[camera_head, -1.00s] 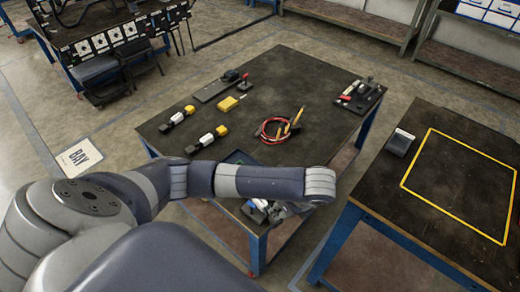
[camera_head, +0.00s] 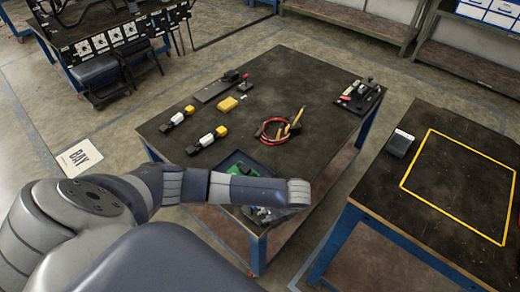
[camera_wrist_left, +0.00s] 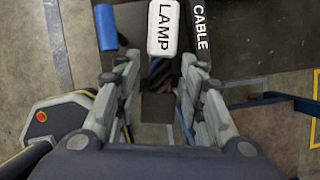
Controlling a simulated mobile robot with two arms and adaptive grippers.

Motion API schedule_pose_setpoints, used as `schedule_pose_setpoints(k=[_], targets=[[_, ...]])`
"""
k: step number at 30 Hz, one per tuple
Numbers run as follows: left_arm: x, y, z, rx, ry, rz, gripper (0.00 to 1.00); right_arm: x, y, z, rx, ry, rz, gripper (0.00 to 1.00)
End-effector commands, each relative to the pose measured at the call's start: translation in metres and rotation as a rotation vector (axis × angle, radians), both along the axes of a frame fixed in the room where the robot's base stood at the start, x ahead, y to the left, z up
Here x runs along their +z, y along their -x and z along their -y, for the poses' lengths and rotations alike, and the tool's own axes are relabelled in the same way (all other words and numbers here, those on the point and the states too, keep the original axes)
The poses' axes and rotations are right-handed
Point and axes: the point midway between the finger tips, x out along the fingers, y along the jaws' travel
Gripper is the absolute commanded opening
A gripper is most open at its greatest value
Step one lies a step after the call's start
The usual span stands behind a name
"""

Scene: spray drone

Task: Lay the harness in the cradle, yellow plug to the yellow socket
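Two similar rows of black, white and yellow pieces lie along the table's left side, one nearer the back (camera_head: 177,119) and one nearer the front (camera_head: 206,140). I cannot tell which is the harness or the cradle. A red and black cable coil (camera_head: 268,133) lies mid-table beside yellow-handled tools. My left gripper (camera_head: 268,213) is at the table's near edge, mostly hidden below my forearm. In the left wrist view its fingers (camera_wrist_left: 160,70) are apart, with a white piece marked LAMP (camera_wrist_left: 163,28) ahead of them. My right gripper is not in view.
A dark tray with a green item (camera_head: 242,168) sits at the table's near end. A yellow block (camera_head: 228,104) and a flat dark plate (camera_head: 215,91) lie farther back. A second table (camera_head: 400,200) with a yellow outline stands at right.

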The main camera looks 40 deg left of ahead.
Motion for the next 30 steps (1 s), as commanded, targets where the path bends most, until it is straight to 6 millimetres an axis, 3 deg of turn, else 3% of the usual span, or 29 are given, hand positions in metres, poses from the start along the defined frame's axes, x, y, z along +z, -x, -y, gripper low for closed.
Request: schedule_pose_setpoints(k=[3, 8, 19, 30], targets=[[0.0, 0.0, 0.0, 0.0, 0.0, 0.0, 0.37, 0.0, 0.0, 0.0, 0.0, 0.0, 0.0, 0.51], [0.0, 0.0, 0.0, 0.0, 0.0, 0.0, 0.04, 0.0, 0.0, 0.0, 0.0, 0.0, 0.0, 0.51], [0.008, -0.001, 0.0, 0.0, 0.001, 0.002, 0.04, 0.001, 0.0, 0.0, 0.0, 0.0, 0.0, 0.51], [0.078, -0.002, 0.001, 0.0, 0.002, 0.005, 0.04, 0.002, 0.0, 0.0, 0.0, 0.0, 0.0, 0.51]])
